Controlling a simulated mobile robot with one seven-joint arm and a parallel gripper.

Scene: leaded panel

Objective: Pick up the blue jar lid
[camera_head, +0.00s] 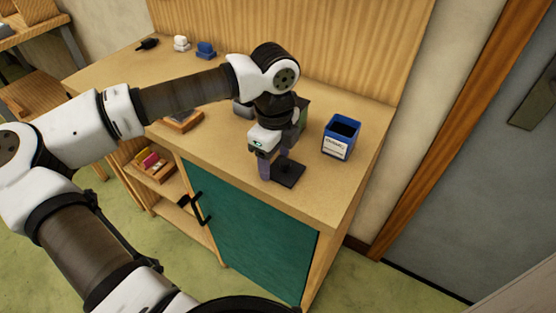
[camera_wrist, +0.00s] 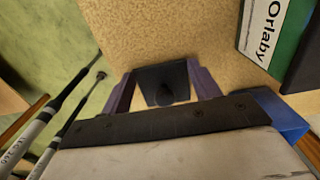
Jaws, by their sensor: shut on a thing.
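The jar lid (camera_head: 288,173) is a dark, nearly black square plate with a small knob, low at the counter's front right part. It also shows in the wrist view (camera_wrist: 164,82), between the two purplish fingers. My gripper (camera_head: 276,172) points down and is shut on the lid, with a finger at each side of the plate. I cannot tell whether the lid touches the counter. A blue square jar (camera_head: 338,150) with a white label stands upright to the right, its top open and its inside dark.
A green-and-white box (camera_wrist: 268,30) stands near my gripper. A wooden tray (camera_head: 183,123) lies left on the counter (camera_head: 330,190). A blue object (camera_head: 206,50) and a white object (camera_head: 181,44) stand at the back.

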